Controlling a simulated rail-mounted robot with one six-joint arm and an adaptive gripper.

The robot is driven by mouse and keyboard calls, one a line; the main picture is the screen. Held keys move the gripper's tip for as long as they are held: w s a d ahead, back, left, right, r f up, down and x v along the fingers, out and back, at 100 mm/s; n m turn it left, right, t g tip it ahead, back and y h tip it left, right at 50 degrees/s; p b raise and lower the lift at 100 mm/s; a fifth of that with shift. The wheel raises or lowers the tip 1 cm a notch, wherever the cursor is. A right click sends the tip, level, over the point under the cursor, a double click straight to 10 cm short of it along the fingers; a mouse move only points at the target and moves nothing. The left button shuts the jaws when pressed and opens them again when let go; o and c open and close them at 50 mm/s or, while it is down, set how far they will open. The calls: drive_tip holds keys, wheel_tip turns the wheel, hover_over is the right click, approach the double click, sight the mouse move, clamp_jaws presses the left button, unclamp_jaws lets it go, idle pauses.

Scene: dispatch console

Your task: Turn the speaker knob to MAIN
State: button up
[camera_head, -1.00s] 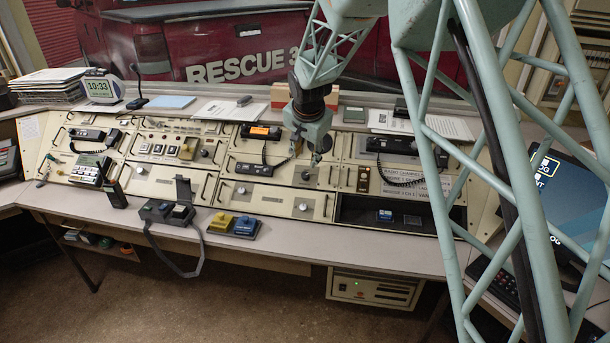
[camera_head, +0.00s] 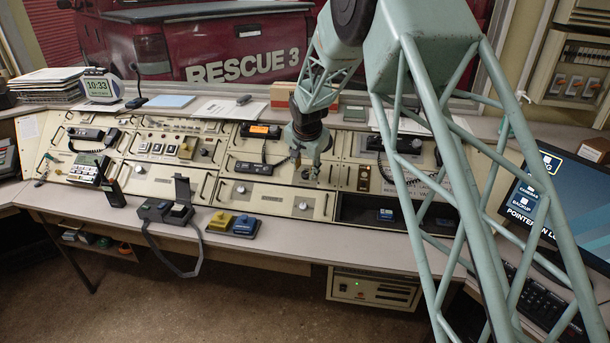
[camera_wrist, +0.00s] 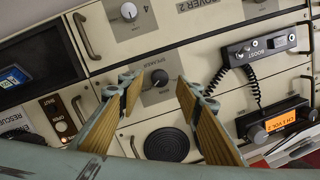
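The speaker knob (camera_wrist: 160,77) is a dark round knob on a light panel plate with the word SPEAKER printed beside it in the wrist view. Its pointer direction and the position marks are too small to read. My gripper (camera_wrist: 158,95) is open, its two wood-coloured finger pads spread on either side of the knob in that view. I cannot tell any contact; nothing is held. In the head view my gripper (camera_head: 307,166) hangs over the middle of the console, in front of the speaker panel, and largely hides the knob.
A round speaker grille (camera_wrist: 167,145) is close to the knob. Another knob (camera_wrist: 128,11) sits on the neighbouring panel. A radio with an orange display (camera_wrist: 290,120) and a handset with a coiled cord (camera_wrist: 258,48) are at right. A black recessed bay (camera_head: 360,208) lies right of the gripper.

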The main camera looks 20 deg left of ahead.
sight(305, 174)
drive_tip(key=shift+x, duration=1.7)
drive_tip(key=shift+c, duration=0.5)
drive_tip(key=c, duration=0.7)
